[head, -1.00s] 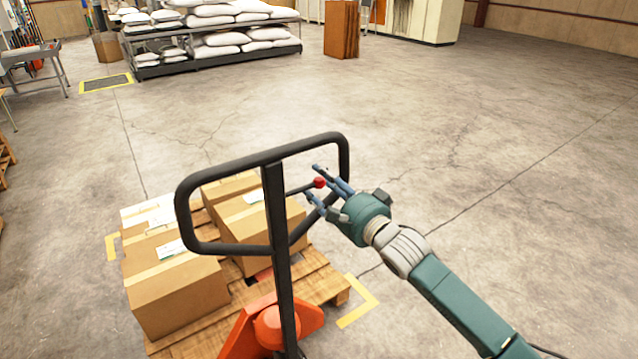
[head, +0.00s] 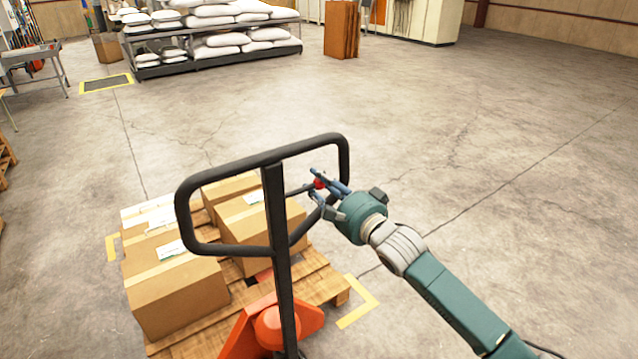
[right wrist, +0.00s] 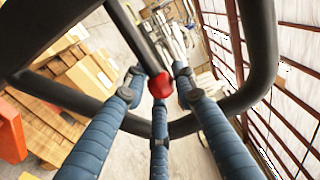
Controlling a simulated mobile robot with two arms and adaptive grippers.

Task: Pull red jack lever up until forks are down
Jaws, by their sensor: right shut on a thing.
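The red jack lever knob (head: 319,184) sits at the end of a thin dark rod inside the black looped handle (head: 184,215) of the orange pallet jack (head: 262,328). My right gripper (head: 320,187) reaches in from the right side of the loop and is shut on the knob. In the right wrist view the red knob (right wrist: 160,85) lies between the blue fingers (right wrist: 158,90), with the black handle around them. The jack's forks are hidden under the loaded pallet, so their height cannot be told. My left gripper is not in view.
A wooden pallet (head: 322,284) with several cardboard boxes (head: 178,290) stands behind the jack handle. Yellow corner marks (head: 362,300) lie on the floor around it. A rack with white sacks (head: 215,40) stands at the back. The floor to the right is clear.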

